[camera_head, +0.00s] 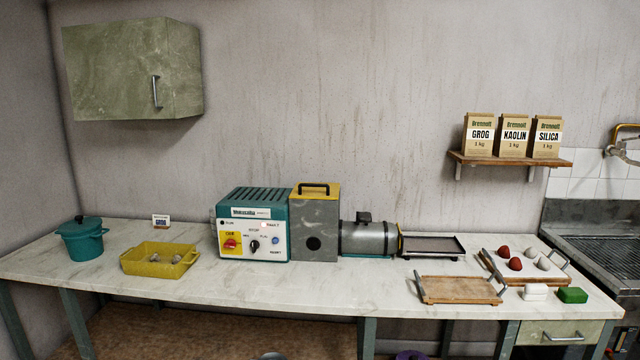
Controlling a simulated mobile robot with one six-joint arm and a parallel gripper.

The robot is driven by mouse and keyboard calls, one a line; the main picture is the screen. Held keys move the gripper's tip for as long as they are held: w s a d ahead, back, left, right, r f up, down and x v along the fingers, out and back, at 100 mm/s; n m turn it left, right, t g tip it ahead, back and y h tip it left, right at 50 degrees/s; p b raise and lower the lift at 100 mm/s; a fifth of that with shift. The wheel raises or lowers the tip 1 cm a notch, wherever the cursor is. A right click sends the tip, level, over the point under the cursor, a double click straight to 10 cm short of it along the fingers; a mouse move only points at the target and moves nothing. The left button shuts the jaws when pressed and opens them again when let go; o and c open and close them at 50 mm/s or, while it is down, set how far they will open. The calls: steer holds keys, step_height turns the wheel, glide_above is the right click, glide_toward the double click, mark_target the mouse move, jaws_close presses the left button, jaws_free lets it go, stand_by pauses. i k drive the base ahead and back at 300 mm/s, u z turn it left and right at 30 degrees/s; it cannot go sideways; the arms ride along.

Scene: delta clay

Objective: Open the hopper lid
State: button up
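The hopper (314,228) is a tall grey box in the middle of the bench, between the teal control box and a metal barrel. Its yellow lid (331,196) sits flat on top and looks closed. A dark bar handle (313,187) stands on the lid. A round dark hole shows on the hopper's front face. My gripper is not in view.
The teal control box (253,225) stands against the hopper's left side, the metal barrel (368,238) against its right. A yellow tray (160,260), teal pot (82,238) and wooden tray (459,290) lie on the bench (330,285). Bench in front of the hopper is clear.

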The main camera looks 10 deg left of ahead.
mark_target(316, 185)
steer(key=u, duration=0.25)
steer(key=i, duration=0.95)
steer(key=u, duration=0.5)
